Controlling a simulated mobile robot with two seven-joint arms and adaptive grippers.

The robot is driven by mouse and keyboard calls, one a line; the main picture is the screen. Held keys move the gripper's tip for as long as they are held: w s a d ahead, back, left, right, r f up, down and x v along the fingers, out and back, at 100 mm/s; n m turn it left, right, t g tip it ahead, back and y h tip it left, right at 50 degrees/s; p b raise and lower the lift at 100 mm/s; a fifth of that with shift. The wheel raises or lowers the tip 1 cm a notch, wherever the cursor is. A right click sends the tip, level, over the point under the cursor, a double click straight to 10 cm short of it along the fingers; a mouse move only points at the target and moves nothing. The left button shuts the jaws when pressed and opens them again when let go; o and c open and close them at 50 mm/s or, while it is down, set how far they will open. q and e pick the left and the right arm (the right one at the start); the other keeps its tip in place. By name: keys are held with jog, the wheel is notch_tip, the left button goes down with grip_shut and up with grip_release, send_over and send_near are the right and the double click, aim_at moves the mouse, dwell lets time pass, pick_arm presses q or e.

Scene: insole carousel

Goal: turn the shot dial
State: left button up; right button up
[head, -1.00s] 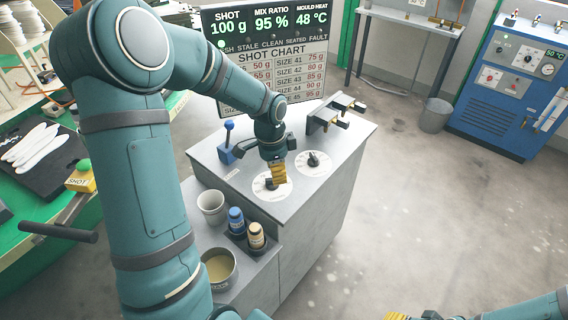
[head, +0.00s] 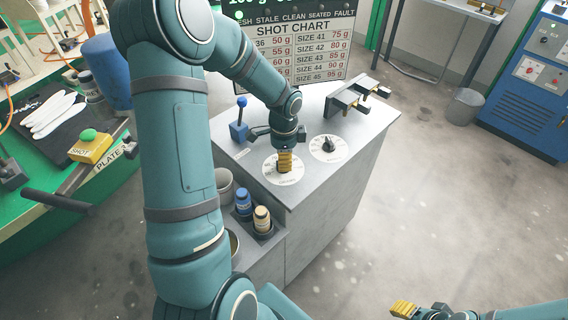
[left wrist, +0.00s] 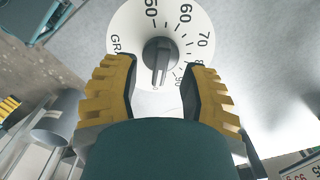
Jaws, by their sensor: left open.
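The shot dial (head: 270,172) is a white disc with a black knob on the grey cabinet top, the left of two dials. In the left wrist view the dial (left wrist: 125,22) shows 50 to 90 and part of a "GR" label. Its dark knob (left wrist: 160,52) has its ridge toward the bottom of the picture. My left gripper (head: 285,161) is over the dial, and its fingers hide the knob in the head view. In the left wrist view the open gripper (left wrist: 160,75) has one yellow-and-black finger on each side of the knob's lower part, with gaps.
A second dial (head: 340,150) lies right of it, and a blue lever (head: 239,128) stands to the left. Cups and two bottles (head: 262,219) sit on the lower shelf. My right gripper (head: 403,308) is at the lower right, over clear floor.

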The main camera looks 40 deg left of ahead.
pick_arm(q)
jog(key=shift+f, duration=1)
grip_shut()
